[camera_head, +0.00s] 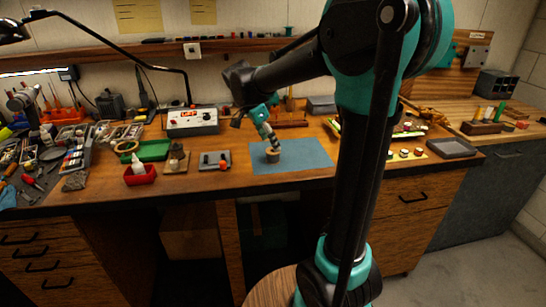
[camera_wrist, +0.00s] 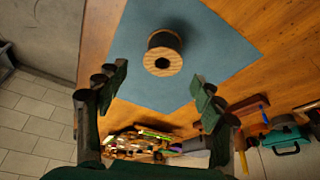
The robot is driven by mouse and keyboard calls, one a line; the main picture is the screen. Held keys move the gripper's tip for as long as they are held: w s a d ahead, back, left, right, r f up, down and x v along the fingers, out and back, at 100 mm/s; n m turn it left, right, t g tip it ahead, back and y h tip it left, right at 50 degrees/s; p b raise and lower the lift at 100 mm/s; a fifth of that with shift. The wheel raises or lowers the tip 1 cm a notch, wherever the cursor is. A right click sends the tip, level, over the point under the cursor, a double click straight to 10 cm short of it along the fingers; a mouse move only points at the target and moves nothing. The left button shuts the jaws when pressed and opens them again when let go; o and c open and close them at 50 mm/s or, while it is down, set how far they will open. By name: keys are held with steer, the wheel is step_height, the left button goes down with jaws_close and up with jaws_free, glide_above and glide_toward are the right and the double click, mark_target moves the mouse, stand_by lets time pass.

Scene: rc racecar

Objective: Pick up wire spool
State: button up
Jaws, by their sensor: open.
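The wire spool (camera_wrist: 163,53) stands on a blue-grey mat (camera_wrist: 218,50) on the wooden workbench. It has a pale wooden flange with a dark centre hole and dark winding. In the head view the spool (camera_head: 272,155) sits on the left part of the mat (camera_head: 307,154), just under my gripper (camera_head: 271,143). In the wrist view my gripper (camera_wrist: 152,92) is open, with its two fingers apart and nothing between them. The spool appears beyond the fingertips, roughly centred between them. I cannot tell the exact gap between fingertips and spool.
A grey tray with an orange item (camera_head: 215,161) and a red bin with a white bottle (camera_head: 139,174) lie left of the mat. A soldering station (camera_head: 193,121) stands behind. The mat's right part is clear. The bench's front edge is close.

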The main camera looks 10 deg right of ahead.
mark_target(273, 151)
steer(key=shift+a+x, duration=0.15)
steer(key=shift+x, duration=1.3)
steer(key=shift+a+x, duration=0.2)
steer(key=shift+x, duration=1.25)
steer(key=shift+w+f, duration=0.1)
steer(key=shift+f, duration=0.05)
steer(key=c, duration=1.3)
